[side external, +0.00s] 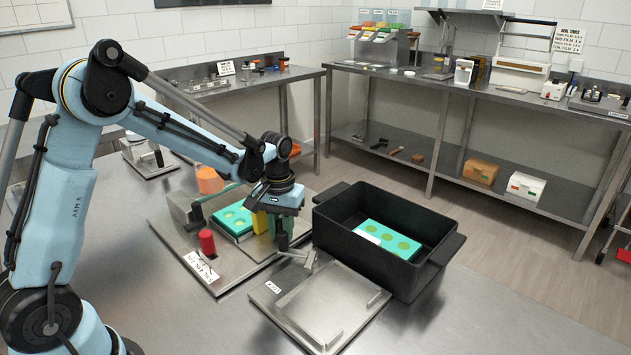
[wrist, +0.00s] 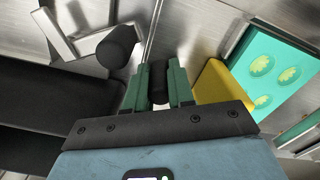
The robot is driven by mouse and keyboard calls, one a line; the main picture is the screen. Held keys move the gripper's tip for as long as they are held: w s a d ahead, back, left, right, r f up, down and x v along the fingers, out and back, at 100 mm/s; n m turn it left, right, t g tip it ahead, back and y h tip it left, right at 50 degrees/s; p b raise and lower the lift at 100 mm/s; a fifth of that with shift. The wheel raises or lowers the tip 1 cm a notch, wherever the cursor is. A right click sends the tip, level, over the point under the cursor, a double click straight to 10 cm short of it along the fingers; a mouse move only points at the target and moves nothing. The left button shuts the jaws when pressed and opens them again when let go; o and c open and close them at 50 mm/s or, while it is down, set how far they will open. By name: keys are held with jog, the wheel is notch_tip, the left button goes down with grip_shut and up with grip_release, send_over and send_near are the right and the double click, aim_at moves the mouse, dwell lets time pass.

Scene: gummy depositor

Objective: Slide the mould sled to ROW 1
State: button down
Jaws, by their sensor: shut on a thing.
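My gripper (side external: 282,222) points down beside the steel plate of the depositor. In the wrist view its green fingers (wrist: 161,82) are shut on a black round knob (wrist: 160,94) at the end of a thin metal rod. A teal mould (side external: 233,220) with round cavities lies on the steel plate (side external: 228,279), left of my gripper; it also shows in the wrist view (wrist: 268,62). A yellow block (side external: 260,223) stands between the mould and my gripper. My gripper partly hides the knob and rod in the side view. I cannot make out row marks clearly.
A black bin (side external: 345,252) holding a second teal mould (side external: 388,240) stands close on the right. A low steel fixture (side external: 320,305) lies in front. The table's front right is clear.

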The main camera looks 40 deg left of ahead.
jog(key=a, duration=0.8)
jog(key=shift+a, duration=0.2)
jog(key=c, duration=1)
grip_release()
jog(key=shift+o, duration=0.2)
jog(key=shift+r, duration=0.1)
notch_tip(320, 180, up, 12)
